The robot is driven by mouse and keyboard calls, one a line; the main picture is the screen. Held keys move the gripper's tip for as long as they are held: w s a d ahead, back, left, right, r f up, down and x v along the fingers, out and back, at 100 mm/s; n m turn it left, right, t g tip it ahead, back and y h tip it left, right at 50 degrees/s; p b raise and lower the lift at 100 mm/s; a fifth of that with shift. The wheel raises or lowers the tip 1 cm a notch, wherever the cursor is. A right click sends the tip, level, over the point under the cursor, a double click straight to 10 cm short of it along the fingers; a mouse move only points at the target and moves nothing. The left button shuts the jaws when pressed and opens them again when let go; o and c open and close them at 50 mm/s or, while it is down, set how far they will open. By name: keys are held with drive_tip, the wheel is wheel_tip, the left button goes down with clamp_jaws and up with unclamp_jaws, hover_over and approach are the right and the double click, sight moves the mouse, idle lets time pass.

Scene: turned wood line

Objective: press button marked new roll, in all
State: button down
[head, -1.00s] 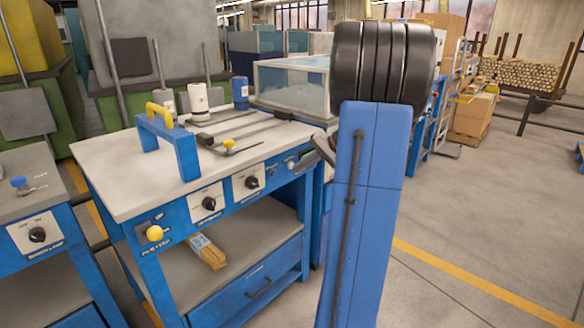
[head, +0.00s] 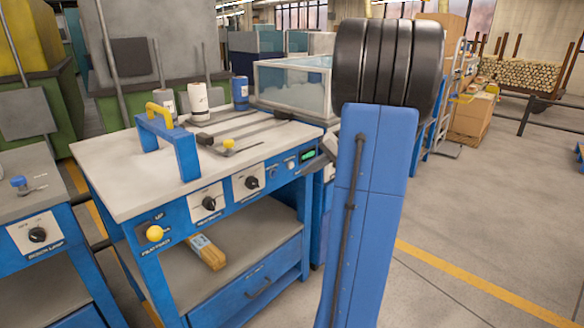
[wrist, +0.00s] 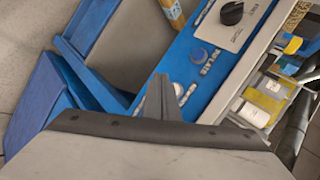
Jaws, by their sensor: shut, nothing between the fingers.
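A blue-fronted workbench panel carries small round buttons near its right end. In the head view a blue button (head: 273,171) and a pale button (head: 291,165) sit beside a lit green display (head: 308,155). In the wrist view the blue button (wrist: 199,55) and the pale button (wrist: 179,89) show, with small labels too blurred to read. My gripper (wrist: 160,80) is shut and empty, its tip just left of the pale button in the picture; contact cannot be told. In the head view my gripper (head: 318,162) is small, partly hidden by my arm.
Two black dials (head: 209,203) and a yellow knob (head: 155,233) are on the same front. A clear-walled box (head: 290,85) stands behind. Open floor lies to the right.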

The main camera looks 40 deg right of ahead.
drive_tip(key=shift+s+d, duration=0.1)
drive_tip(key=shift+s, duration=1)
drive_tip(key=s+a+r+n+g, duration=0.1)
drive_tip(key=s+a+n+g, duration=0.1)
drive_tip(key=a, duration=1)
drive_tip(key=s+a+n+g, duration=0.2)
drive_tip(key=a+n, duration=0.1)
drive_tip(key=a, duration=0.9)
drive_tip(key=s+a+f+n+h, duration=0.2)
drive_tip(key=s+a+n+h, duration=0.2)
drive_tip(key=s+a, duration=0.8)
drive_tip(key=s+n, duration=0.1)
drive_tip(key=s, duration=0.2)
drive_tip(key=shift+a+f, duration=0.25)
drive_tip(key=shift+a, duration=0.15)
